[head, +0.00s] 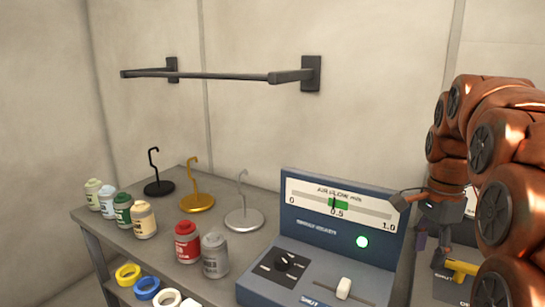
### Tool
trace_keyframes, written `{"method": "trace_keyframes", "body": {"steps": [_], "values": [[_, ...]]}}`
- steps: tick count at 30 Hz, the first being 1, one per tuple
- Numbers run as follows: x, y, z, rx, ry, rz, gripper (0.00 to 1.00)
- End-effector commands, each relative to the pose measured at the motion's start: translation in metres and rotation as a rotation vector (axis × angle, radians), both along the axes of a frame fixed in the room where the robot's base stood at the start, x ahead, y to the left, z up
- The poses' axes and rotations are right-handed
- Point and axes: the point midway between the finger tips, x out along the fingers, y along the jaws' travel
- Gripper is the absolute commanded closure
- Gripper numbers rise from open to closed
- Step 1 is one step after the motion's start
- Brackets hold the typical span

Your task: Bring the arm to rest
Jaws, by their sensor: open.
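My copper-coloured arm (505,130) rises at the right edge and bends over, with its end hanging down beside the blue air flow console. My gripper (424,228) is at that end, dark grey, just right of the console's upright panel. It is open and I see nothing held in it. Part of it is hidden or merges with the dark shapes behind.
The blue console (300,232) has a gauge, a green light, a knob and a white slider. A yellow handle (461,268) sits below my gripper. Left, a grey bench (180,224) carries several bottles and three hook stands (196,200). A black rail (225,76) is on the wall.

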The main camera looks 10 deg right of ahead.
Motion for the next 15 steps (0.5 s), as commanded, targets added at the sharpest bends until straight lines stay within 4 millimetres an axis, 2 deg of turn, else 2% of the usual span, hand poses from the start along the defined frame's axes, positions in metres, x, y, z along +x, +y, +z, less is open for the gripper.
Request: {"method": "trace_keyframes", "body": {"steps": [1, 6, 8, 15], "values": [[-0.007, 0.016, 0.004, 0.004, 0.002, 0.076, 0.52], [-0.033, 0.063, -0.005, 0.024, 0.017, 0.347, 0.52], [-0.043, 0.078, -0.008, 0.030, 0.019, 0.441, 0.52], [-0.095, 0.130, -0.026, 0.063, 0.041, 0.813, 0.52]]}}
